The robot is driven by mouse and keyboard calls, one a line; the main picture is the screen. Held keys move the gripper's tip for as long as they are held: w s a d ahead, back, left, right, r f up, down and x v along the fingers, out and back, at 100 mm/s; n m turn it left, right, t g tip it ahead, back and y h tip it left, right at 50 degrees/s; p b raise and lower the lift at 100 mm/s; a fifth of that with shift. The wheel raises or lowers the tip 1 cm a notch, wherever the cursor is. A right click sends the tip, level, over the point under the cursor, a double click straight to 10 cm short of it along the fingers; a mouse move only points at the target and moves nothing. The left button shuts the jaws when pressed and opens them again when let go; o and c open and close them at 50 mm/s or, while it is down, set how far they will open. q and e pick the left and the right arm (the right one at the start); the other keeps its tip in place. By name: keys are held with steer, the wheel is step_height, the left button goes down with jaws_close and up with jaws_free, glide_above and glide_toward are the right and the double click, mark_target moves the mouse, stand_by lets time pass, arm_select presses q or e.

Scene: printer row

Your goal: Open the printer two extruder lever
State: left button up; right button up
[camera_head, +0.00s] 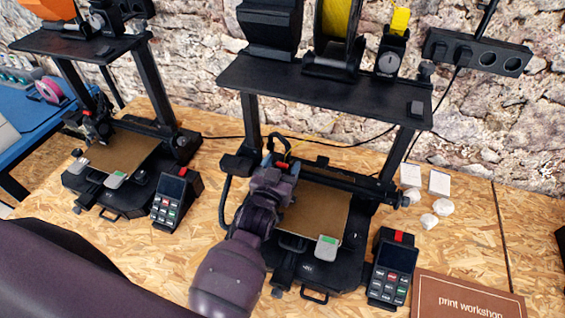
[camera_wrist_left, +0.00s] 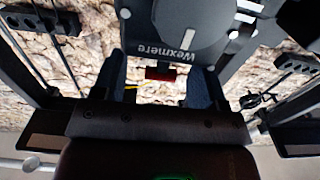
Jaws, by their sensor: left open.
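The nearer printer (camera_head: 325,92), with a yellow spool on top, stands in the middle of the head view. My left gripper (camera_head: 282,155) is at its extruder, above the brown bed (camera_head: 318,212), and covers most of the extruder. In the left wrist view the two dark blue fingers of my left gripper (camera_wrist_left: 160,88) are spread apart. A small red part (camera_wrist_left: 160,73), perhaps the extruder lever, shows in the gap between them, with space on both sides. A bit of yellow filament (camera_wrist_left: 131,87) shows by the left finger. My right gripper is not in view.
A second printer (camera_head: 85,45) with an orange spool stands at the left. Keypad boxes (camera_head: 392,270) and (camera_head: 172,200) stand beside the printers. Small white prints (camera_head: 439,183) lie at the right. A brown "print workshop" sign (camera_head: 465,298) lies in front.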

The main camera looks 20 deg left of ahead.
arm_select(q)
steer(key=shift+w, duration=0.3)
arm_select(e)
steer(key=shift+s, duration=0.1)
